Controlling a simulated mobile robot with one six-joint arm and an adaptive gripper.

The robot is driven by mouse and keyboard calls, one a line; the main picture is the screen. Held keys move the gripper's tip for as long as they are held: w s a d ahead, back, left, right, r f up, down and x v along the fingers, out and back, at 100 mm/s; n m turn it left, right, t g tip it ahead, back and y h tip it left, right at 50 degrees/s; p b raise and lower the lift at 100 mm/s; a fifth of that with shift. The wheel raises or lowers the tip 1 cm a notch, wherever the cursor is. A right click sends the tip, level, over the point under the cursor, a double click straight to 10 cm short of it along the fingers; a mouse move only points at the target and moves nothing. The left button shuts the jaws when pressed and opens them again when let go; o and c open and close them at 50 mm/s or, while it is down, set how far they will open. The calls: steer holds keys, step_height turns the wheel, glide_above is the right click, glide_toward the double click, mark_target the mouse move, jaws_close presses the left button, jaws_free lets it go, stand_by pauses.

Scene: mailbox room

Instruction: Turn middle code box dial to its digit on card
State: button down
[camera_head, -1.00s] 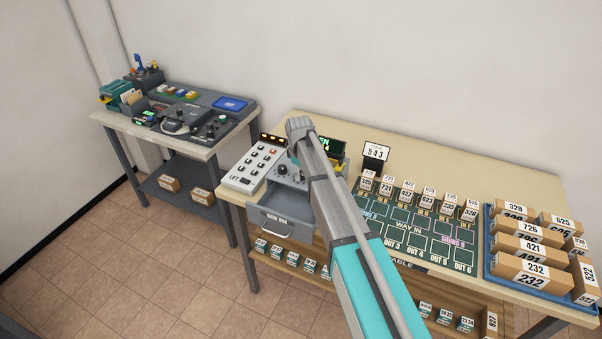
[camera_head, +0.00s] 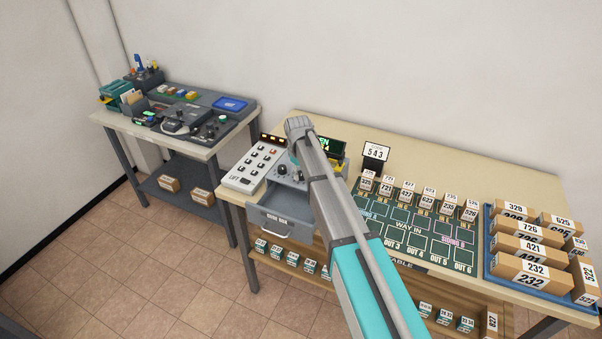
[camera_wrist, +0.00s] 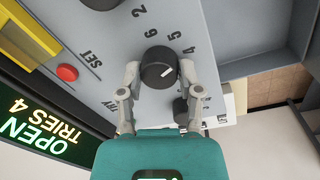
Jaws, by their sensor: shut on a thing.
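The code box (camera_head: 290,182) stands on the right-hand table, with its drawer (camera_head: 278,220) pulled out. In the wrist view, my gripper (camera_wrist: 148,85) is shut on a round black dial (camera_wrist: 158,64), one finger on each side. Another black dial (camera_wrist: 100,3) is cut off at the top. A smaller dark knob (camera_wrist: 181,110) sits beside the right finger. The card (camera_head: 376,153) reads 543. The box display (camera_wrist: 35,125) reads OPEN, TRIES 4.
A red button (camera_wrist: 67,73) is near the SET label. Several numbered parcels fill the blue tray (camera_head: 488,262) at right. Small boxes line the green sorting mat (camera_head: 420,240).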

mark_target(300, 174)
steer(key=shift+m, duration=2.2)
steer(key=shift+c, duration=1.3)
jaws_free()
steer(key=shift+n, duration=0.5)
steer(key=shift+n, duration=1.4)
steer(key=n, duration=0.4)
step_height(300, 174, up, 14)
steer(key=p, duration=1.3)
steer(key=shift+s+a+p, duration=0.2)
steer(key=shift+s+p, duration=0.2)
steer(key=shift+s, duration=0.05)
